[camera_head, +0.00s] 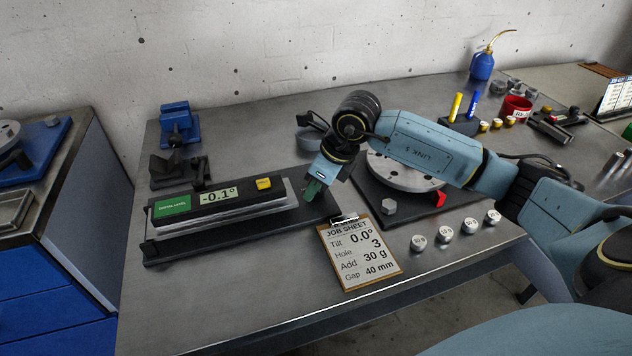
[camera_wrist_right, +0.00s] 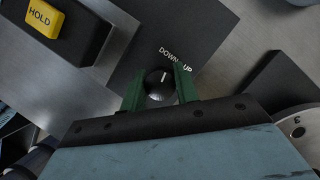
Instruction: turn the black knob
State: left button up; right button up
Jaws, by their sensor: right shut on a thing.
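The black knob (camera_wrist_right: 159,85) with a white pointer line shows in the right wrist view, on a dark plate (camera_wrist_right: 185,35) marked DOWN and UP. My right gripper (camera_wrist_right: 160,88) has its green fingers on both sides of the knob and is shut on it. In the head view my right gripper (camera_head: 313,190) points down at the right end of the levelling base (camera_head: 163,250), and hides the knob there. The digital level (camera_head: 215,200) on the base reads -0.1°. The job sheet (camera_head: 359,252) lists Tilt 0.0°, Hole 3, Add 30 g, Gap 40 mm. My left gripper is not in view.
A round rotor plate (camera_head: 405,175) on a dark base stands right of my gripper, under my right arm. Several small weights (camera_head: 444,228) stand near the front edge. A blue vise (camera_head: 178,122) is at the back left. The front left of the bench is clear.

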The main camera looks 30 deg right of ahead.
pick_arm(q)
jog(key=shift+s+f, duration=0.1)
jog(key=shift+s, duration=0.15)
pick_arm(e)
jog(key=shift+m, duration=0.4)
jog(key=o, duration=1)
jog(key=shift+c, duration=0.2)
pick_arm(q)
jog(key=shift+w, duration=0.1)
pick_arm(e)
jog(key=shift+r, duration=0.1)
jog(key=shift+s+d+r, duration=0.1)
jog(key=shift+r, duration=0.3)
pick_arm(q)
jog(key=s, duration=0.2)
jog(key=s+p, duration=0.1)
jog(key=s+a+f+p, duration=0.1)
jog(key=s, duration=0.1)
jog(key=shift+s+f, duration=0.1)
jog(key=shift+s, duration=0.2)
pick_arm(e)
jog(key=v, duration=1.2)
jog(key=shift+s+r, duration=0.15)
jog(key=shift+r, duration=0.05)
